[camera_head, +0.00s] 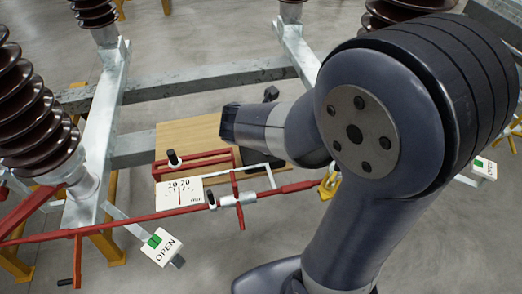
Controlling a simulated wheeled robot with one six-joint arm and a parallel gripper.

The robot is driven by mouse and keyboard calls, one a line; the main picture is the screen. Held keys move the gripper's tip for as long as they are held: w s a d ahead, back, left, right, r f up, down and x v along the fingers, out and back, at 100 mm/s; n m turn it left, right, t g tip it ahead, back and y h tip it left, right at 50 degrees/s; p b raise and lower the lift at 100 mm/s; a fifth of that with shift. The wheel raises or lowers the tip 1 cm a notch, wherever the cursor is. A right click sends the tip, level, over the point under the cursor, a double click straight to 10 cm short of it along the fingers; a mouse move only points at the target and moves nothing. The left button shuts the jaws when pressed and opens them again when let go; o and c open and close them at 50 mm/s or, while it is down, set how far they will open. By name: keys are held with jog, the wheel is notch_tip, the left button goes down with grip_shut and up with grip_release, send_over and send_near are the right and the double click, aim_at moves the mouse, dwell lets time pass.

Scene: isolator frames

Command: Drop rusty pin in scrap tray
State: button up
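My arm fills the right half of the view and reaches left over a wooden tabletop (180,133). Its dark end, my gripper (236,123), is above the right part of that top. Its fingers cannot be made out, so I cannot see whether it is open or holds anything. I cannot make out the rusty pin. A red-framed open tray or carrier (205,157) lies on the front of the wooden top; whether it is the scrap tray is unclear. My gripper is up and to the right of it, apart from it in the picture.
A dark upright object (173,158) stands by the red frame. A green-marked OPEN sign (163,245) hangs at lower left. Ribbed brown insulators (35,115) and steel beams (190,83) surround the top.

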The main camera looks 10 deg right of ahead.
jog(key=v, duration=0.4)
jog(key=shift+s+p, duration=0.1)
jog(key=shift+p, duration=0.25)
jog(key=b+x, duration=0.2)
jog(key=x, duration=0.9)
jog(key=shift+r+b, duration=0.1)
jog(key=shift+b, duration=0.3)
notch_tip(320, 180, up, 3)
jog(key=shift+a+f+p, duration=0.15)
jog(key=shift+p, duration=1.05)
jog(key=shift+r+p, duration=0.8)
jog(key=shift+p, duration=0.05)
jog(key=shift+f, duration=0.15)
